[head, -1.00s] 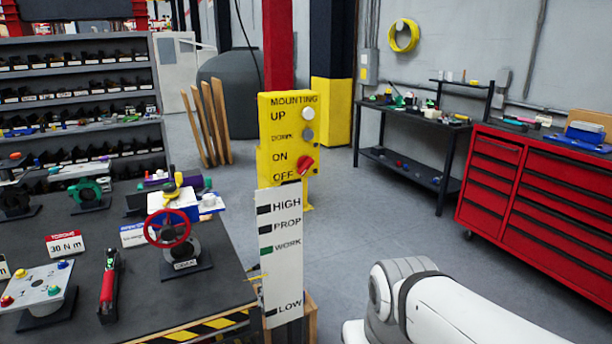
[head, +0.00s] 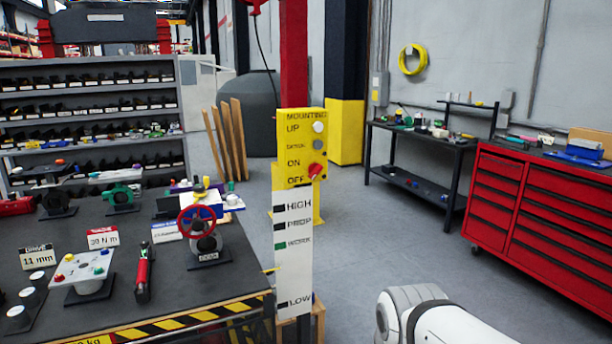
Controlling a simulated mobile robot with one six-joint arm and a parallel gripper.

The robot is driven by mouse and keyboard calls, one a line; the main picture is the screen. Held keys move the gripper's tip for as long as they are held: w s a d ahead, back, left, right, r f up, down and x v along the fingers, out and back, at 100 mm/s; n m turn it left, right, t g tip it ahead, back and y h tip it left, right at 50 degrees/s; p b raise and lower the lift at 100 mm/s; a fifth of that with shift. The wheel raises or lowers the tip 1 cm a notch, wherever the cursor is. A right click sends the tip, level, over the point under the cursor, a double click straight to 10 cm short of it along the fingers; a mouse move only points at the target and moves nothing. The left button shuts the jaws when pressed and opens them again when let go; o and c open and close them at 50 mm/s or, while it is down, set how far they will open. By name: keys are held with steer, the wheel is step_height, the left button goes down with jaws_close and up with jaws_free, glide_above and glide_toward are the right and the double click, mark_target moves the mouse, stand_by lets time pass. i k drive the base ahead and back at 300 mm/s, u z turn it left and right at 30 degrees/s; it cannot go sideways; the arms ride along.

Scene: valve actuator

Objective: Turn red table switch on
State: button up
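A red rotary switch (head: 315,171) sits on the lower right of a yellow control panel (head: 292,150), beside the ON and OFF labels. The panel stands upright, with a white round button by UP and a grey one by DOWN. Which label the switch points to is hard to tell. On the table, a small grey-white box (head: 83,266) carries coloured knobs, at least one of them red; its labels are too small to read. My white arm shows at the bottom right, apart from both. My gripper is not in view.
A white board (head: 293,262) marked HIGH, PROP, WORK and LOW stands below the panel. A dark table (head: 185,285) with a red handwheel valve (head: 199,229) and tools fills the left. A red drawer cabinet (head: 540,205) stands right. The grey floor between is clear.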

mark_target(315, 170)
steer(key=u, duration=0.1)
steer(key=i, duration=0.9)
steer(key=z, duration=0.1)
